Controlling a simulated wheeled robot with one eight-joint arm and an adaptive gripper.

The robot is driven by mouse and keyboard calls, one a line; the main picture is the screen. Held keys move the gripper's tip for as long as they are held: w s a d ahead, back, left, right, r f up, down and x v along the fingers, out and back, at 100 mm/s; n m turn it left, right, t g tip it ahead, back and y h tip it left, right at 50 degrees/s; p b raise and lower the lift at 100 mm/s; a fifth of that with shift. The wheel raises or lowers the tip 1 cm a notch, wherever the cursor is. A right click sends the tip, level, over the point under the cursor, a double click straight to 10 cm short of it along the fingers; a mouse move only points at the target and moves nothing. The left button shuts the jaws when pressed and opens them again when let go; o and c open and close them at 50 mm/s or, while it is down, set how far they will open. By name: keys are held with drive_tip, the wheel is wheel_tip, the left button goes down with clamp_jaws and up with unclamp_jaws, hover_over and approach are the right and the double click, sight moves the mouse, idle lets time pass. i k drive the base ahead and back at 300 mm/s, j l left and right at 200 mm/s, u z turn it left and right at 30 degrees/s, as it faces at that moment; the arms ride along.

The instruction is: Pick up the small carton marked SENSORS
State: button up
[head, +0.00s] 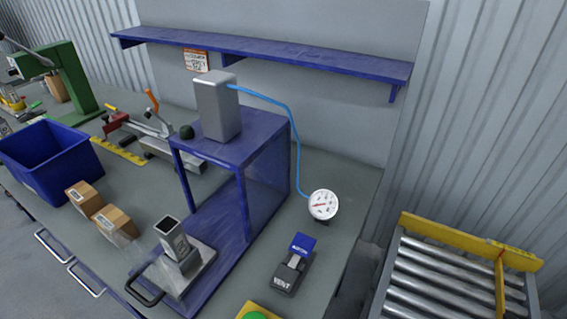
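Two small brown cartons stand on the grey bench top in front of the blue bin. One carton (84,195) is nearer the bin. The other carton (113,222) is just to its right and nearer the front edge. Both have pale labels, but the print is too small to read, so I cannot tell which is marked SENSORS. Another brown box (57,90) is partly hidden behind the green press at the far left. My gripper is not in view.
The blue bin (50,160) is left of the cartons. A blue frame (215,150) with a grey block (176,241) on a handled plate stands to their right. A gauge (323,204), a VENT pedal (292,268) and a roller conveyor (455,275) lie further right.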

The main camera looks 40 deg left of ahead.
sight(86, 200)
drive_tip(key=u, duration=2.9)
drive_tip(key=j+z, duration=0.1)
drive_tip(key=z, duration=0.35)
drive_tip(key=j+z, duration=0.4)
drive_tip(key=j, duration=0.5)
drive_tip(key=j+z, duration=0.4)
drive_tip(key=j, duration=0.5)
drive_tip(key=k+j, duration=0.1)
drive_tip(key=j, duration=0.4)
drive_tip(key=k+j, duration=0.1)
drive_tip(key=j, duration=0.4)
drive_tip(key=k+j+z, duration=0.1)
drive_tip(key=j, duration=0.4)
